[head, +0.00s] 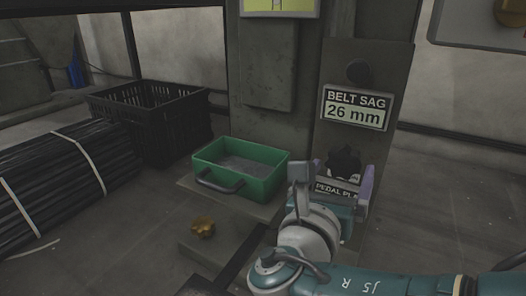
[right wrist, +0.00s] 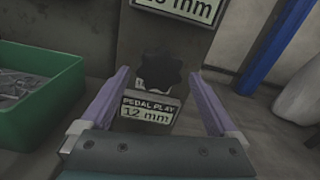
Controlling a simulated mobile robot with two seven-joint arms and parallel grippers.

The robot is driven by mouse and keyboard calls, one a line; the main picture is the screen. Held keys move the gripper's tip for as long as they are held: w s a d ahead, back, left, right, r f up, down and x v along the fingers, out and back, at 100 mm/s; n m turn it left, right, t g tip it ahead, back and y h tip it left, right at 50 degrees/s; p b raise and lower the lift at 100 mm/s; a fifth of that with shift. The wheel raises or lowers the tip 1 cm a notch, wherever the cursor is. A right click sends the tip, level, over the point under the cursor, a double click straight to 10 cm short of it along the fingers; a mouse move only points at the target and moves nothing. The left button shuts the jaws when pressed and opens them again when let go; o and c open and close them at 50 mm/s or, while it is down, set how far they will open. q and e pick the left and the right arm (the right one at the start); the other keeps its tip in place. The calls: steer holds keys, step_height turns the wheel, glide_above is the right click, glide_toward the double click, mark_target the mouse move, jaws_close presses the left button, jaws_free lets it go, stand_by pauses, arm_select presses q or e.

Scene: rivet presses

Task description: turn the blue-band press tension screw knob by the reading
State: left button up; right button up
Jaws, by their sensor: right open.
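A black lobed knob (head: 343,162) sits on the grey press column below a plate reading "BELT SAG 26 mm" (head: 357,108). In the right wrist view the same knob (right wrist: 158,68) stands just above a "PEDAL PLAY 12 mm" plate (right wrist: 148,110). A round dark knob (head: 358,72) is above the belt sag plate. My right gripper (head: 343,178) is open, its purple fingers on either side of the lobed knob's line; in the right wrist view the gripper (right wrist: 160,76) shows a gap on each side of the knob. No blue band shows. My left gripper is not in view.
A green tray (head: 277,178) of small grey pieces stands on a ledge left of the column. A brass-coloured knob (head: 203,227) is below it. A black crate (head: 165,122) and a strapped bundle of dark rods (head: 45,175) lie left. A blue post (right wrist: 262,45) is at right.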

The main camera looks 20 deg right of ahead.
steer(key=shift+x, duration=1)
steer(key=shift+c, duration=0.2)
steer(key=c, duration=1.3)
steer(key=shift+f+m+b, duration=0.1)
steer(key=shift+m+b, duration=0.2)
steer(key=shift+m, duration=0.1)
